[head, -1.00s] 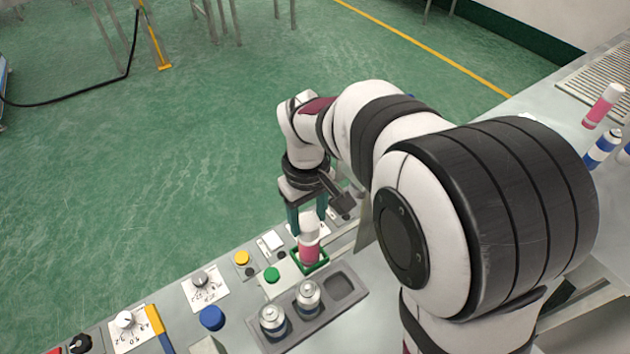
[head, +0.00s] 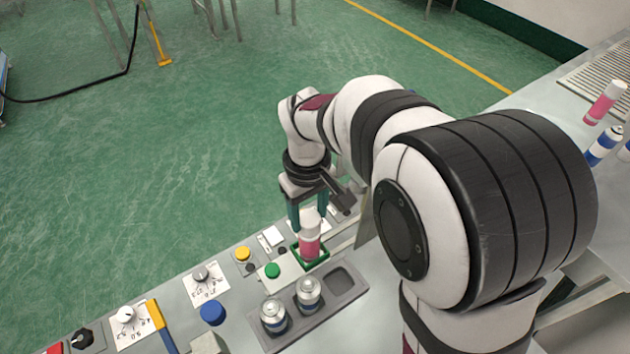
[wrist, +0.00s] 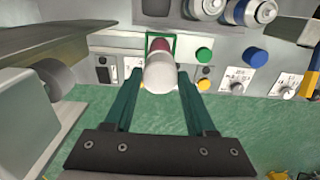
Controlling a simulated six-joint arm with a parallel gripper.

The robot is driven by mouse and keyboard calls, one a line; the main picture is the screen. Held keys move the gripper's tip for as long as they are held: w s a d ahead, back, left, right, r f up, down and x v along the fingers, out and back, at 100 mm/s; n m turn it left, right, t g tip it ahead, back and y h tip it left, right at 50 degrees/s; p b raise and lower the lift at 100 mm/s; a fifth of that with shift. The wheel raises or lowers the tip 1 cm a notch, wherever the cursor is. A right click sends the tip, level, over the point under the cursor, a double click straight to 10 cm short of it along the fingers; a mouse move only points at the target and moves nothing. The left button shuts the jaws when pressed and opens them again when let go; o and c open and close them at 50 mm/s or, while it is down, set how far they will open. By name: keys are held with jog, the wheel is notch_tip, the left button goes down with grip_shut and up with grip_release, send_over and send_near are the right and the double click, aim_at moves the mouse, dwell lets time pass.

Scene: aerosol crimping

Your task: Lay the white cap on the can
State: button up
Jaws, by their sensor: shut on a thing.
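The pink can (head: 309,247) stands upright in a green square holder (head: 323,263) on the console. The white cap (head: 311,218) is at the can's top, between the teal fingers of my gripper (head: 308,222). My gripper points down and is shut on the cap. In the wrist view the white cap (wrist: 159,74) lies between the fingertips (wrist: 159,80), with the pink can (wrist: 159,45) behind it, partly hidden. Whether the cap touches the can or hangs just above it, I cannot tell.
A grey tray (head: 345,305) beside the holder carries two silver-topped cans (head: 308,291) and has an empty pocket. Green (head: 272,270), yellow (head: 242,254) and blue (head: 213,313) buttons line the console. Another pink can with a white top (head: 605,103) stands far right.

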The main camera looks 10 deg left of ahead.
jog(key=o, duration=0.9)
jog(key=shift+r, duration=6)
jog(key=s+d+f+m, duration=0.2)
jog(key=s+d+m, duration=0.3)
jog(key=s, duration=0.1)
jog(key=s+d+f+m+y, duration=0.1)
jog(key=s+d+f+m, duration=0.1)
jog(key=s+d+m, duration=0.2)
jog(key=s+d+f+m, duration=0.2)
jog(key=s+d+m, duration=0.3)
jog(key=s, duration=0.4)
jog(key=shift+s+d+f+m+y, duration=0.15)
jog(key=shift+s+d+m+y, duration=0.15)
jog(key=shift+s+d+y, duration=0.15)
jog(key=shift+w, duration=0.1)
